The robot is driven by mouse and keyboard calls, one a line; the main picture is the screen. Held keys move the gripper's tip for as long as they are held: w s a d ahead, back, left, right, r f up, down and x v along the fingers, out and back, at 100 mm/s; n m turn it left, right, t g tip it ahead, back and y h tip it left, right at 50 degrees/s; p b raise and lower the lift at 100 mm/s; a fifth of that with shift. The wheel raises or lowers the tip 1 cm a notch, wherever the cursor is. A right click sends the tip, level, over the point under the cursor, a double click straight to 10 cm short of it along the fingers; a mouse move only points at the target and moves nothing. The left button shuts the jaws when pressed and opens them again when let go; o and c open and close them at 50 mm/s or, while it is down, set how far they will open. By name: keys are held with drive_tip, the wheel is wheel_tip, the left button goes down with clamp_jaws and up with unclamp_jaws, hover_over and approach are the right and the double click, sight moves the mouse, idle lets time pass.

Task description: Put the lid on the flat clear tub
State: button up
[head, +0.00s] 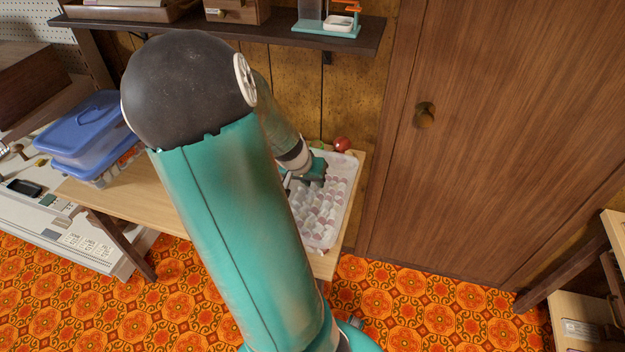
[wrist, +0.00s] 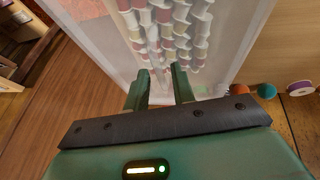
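The flat clear tub (head: 345,195) stands on the wooden table's right end, full of pale and pinkish spools in rows. It also fills the upper middle of the wrist view (wrist: 235,45), with its translucent walls around the spools. My gripper (head: 289,183) is over the tub's far part, pointing down. In the wrist view its two fingers (wrist: 162,74) are apart, with no object clearly between them; whether they touch the tub is unclear. A blue lid (head: 85,122) sits on a clear container (head: 92,158) at the table's left end. No separate lid shows on the spool tub.
A red ball-like item (head: 342,144) lies behind the tub; small round items, one orange (wrist: 267,91), show beside it. A shelf (head: 290,38) hangs above. The table's middle (head: 160,200) looks clear.

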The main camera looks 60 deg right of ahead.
drive_tip(key=shift+o, duration=0.4)
drive_tip(key=shift+w+a+r, duration=0.1)
drive_tip(key=shift+r, duration=0.15)
drive_tip(key=v, duration=1.3)
drive_tip(key=shift+r, duration=0.15)
drive_tip(key=shift+a, duration=0.1)
drive_tip(key=w+a+r+n+t+y, duration=0.15)
drive_tip(key=w+a+n, duration=0.25)
drive_tip(key=a, duration=0.5)
drive_tip(key=w+a+r+n+t+y, duration=0.1)
drive_tip(key=w+a+r+n+t, duration=0.25)
drive_tip(key=a, duration=0.55)
drive_tip(key=s+a+r+n+t+y, duration=0.1)
drive_tip(key=a+n, duration=0.3)
drive_tip(key=a, duration=0.5)
drive_tip(key=s+a+r+n+t+y, duration=0.1)
drive_tip(key=a+r+n, duration=0.2)
drive_tip(key=a, duration=0.6)
drive_tip(key=shift+n, duration=0.65)
